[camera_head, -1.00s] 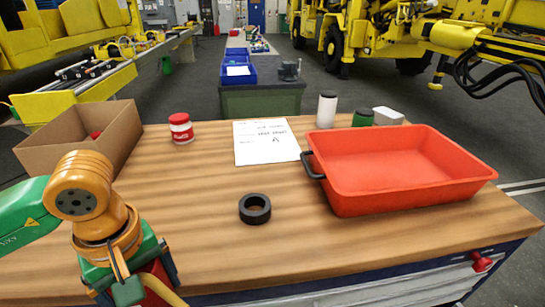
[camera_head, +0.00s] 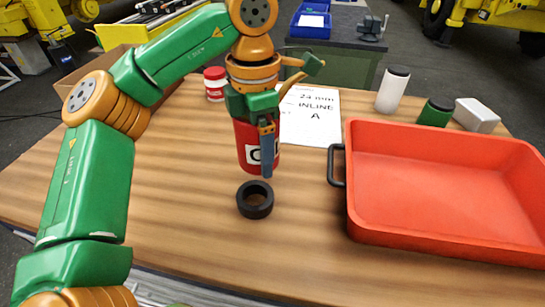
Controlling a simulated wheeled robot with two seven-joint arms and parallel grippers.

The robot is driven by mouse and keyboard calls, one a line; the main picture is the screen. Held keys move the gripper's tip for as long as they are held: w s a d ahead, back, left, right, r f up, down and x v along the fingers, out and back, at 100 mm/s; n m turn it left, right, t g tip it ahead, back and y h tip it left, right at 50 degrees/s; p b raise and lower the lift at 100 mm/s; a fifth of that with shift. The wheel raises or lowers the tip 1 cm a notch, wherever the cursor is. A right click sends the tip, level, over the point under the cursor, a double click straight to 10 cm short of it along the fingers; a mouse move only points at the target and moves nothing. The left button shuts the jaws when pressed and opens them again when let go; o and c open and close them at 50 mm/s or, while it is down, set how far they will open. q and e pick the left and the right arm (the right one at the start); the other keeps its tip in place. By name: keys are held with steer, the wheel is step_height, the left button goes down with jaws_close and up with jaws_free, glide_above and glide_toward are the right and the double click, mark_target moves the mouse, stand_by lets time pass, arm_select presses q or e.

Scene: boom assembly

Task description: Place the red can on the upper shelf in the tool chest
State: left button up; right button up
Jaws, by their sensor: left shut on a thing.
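My left gripper (camera_head: 262,125) is shut on a red can (camera_head: 244,140) with a white label, held upright over the wooden worktop. One finger crosses the can's front, and the upper part of the can is partly hidden by the gripper. The can appears just behind a black ring (camera_head: 254,200) on the worktop; its exact height is hard to tell. I cannot make out the upper shelf of a tool chest. My right gripper is not in view.
A red tray (camera_head: 440,190) with a black handle fills the right of the worktop (camera_head: 190,235). Behind it stand a white bottle (camera_head: 393,90), a green jar (camera_head: 435,112) and a white box (camera_head: 477,115). A red-and-white jar (camera_head: 215,84) and a paper sheet (camera_head: 312,118) lie further back.

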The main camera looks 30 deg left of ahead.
arm_select(q)
steer(key=w+f, duration=0.2)
steer(key=w+f+p, duration=0.1)
steer(key=w+f, duration=0.1)
steer(key=f, duration=0.1)
steer(key=shift+w+a+f, duration=0.1)
steer(key=shift+w+a, duration=0.05)
steer(key=shift+w, duration=0.15)
step_height(320, 180, down, 3)
steer(key=shift+f, duration=0.1)
steer(key=shift+w+f, duration=0.2)
steer(key=shift+f, duration=0.05)
steer(key=shift+f, duration=0.1)
steer(key=o, duration=1.3)
steer(key=shift+o, duration=0.3)
steer(key=shift+s, duration=0.1)
